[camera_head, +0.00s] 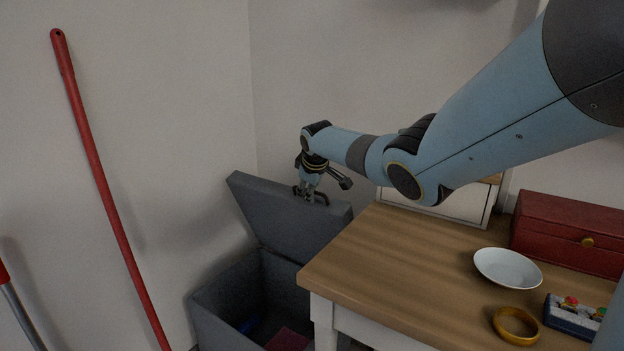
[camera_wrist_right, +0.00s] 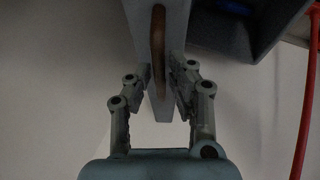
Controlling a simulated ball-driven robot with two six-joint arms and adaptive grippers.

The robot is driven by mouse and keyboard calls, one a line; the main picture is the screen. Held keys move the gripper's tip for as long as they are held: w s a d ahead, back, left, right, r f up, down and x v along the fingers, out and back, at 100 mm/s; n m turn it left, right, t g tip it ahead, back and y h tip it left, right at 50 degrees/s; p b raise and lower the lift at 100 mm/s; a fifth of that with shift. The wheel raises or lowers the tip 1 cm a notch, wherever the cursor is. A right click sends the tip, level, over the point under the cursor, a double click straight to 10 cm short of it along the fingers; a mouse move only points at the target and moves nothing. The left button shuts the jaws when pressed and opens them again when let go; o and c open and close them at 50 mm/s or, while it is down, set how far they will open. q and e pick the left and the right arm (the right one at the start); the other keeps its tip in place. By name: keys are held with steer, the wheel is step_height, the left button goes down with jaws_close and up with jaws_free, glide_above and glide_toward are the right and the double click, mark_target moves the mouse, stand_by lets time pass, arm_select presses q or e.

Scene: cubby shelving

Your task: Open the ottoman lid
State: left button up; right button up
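The grey ottoman (camera_head: 222,304) stands in the corner, left of the wooden table. Its lid (camera_head: 290,217) is raised and leans up at the back, so the dark inside shows. My right gripper (camera_head: 311,195) is at the lid's upper edge. In the right wrist view its fingers (camera_wrist_right: 163,88) lie on both sides of the lid's edge (camera_wrist_right: 160,110), close against it. A brown strip shows on that edge. My left gripper is not in view.
The wooden table (camera_head: 400,255) stands close beside the ottoman. A red pole (camera_head: 105,190) leans at the left wall.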

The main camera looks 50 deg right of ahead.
steer(key=v, duration=1.1)
steer(key=shift+a+r, duration=0.1)
steer(key=shift+r, duration=0.05)
